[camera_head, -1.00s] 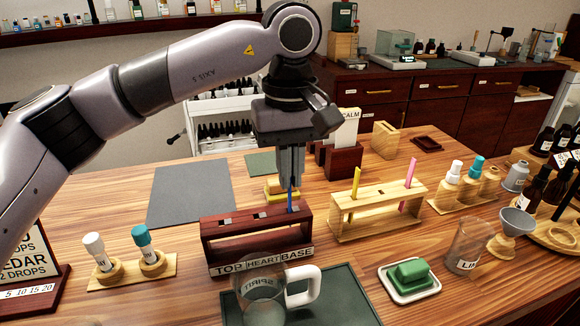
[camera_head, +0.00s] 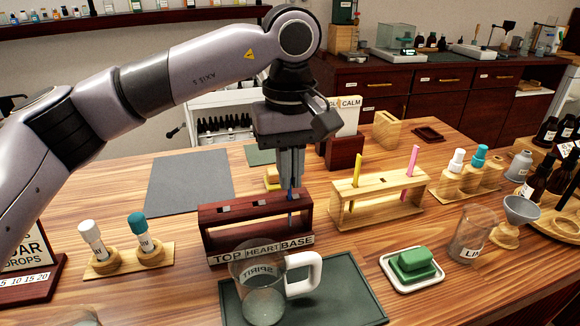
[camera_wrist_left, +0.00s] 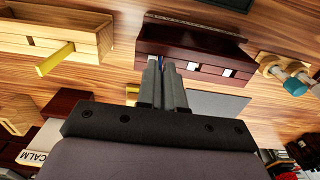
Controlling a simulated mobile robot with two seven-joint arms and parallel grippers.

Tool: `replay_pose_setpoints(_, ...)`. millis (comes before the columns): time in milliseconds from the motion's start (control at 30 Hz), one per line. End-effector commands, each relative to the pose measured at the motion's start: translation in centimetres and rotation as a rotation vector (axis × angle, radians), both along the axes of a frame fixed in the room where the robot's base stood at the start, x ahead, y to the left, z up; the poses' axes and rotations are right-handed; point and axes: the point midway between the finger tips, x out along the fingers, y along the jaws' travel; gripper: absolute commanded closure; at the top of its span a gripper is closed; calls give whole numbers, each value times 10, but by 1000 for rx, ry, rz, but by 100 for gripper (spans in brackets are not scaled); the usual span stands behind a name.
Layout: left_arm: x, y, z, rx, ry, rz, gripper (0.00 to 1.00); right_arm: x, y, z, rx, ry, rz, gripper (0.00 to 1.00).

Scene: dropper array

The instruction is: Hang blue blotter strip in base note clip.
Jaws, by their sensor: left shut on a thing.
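The dark red clip rack (camera_head: 222,219) stands on the table, with a front label reading TOP, HEART, BASE; it also shows in the wrist view (camera_wrist_left: 190,35). My left gripper (camera_head: 291,184) is upright over the rack's right, BASE end and shut on the blue blotter strip (camera_head: 290,203). The strip hangs down from the fingertips at the base position, its lower part showing in the rack's open frame. In the wrist view my fingertips (camera_wrist_left: 162,62) are at the rack's top edge and mostly hide the strip. Whether the clip itself grips the strip cannot be told.
A light wooden rack (camera_head: 395,183) with a yellow strip (camera_head: 357,168) and a pink strip (camera_head: 412,158) stands close on the right. A glass mug (camera_head: 263,290) on a dark tray (camera_head: 350,300) is in front. A grey mat (camera_head: 190,180) lies clear behind left.

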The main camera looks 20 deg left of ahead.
Motion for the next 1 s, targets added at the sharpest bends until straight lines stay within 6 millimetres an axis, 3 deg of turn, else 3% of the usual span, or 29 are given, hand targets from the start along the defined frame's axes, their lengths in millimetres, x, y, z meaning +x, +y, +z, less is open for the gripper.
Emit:
replay_pose_setpoints(367,0,0,-1,0,0,0,100,0,0,0,0,0,0,57)
replay_pose_setpoints(500,0,0,-2,0,0,0,64,0,0,0,0,0,0,57)
replay_pose_setpoints(800,0,0,1,0,-1,0,64,0,0,0,0,0,0,57)
replay_pose_setpoints(1000,0,0,26,-1,-4,0,64,0,0,-2,0,0,0,57)
